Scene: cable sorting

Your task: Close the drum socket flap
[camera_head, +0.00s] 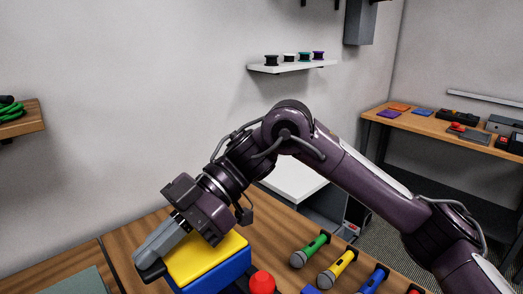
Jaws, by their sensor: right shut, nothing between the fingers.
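My right arm comes in from the right and bends down to the table. Its gripper (150,262) is shut with nothing between the fingers, and points down and left. It is beside the left edge of a box with a yellow top (207,258) and blue side. I cannot tell whether it touches the box. No drum socket or flap can be made out; my arm and the frame's bottom edge hide part of this area. My left gripper is not in view.
On the wooden table, a red knob (262,282) and green (310,250), yellow (338,267) and blue (374,279) microphones are right of the box. A grey-green mat (75,283) lies at left. A white shelf (292,67) with spools is on the wall.

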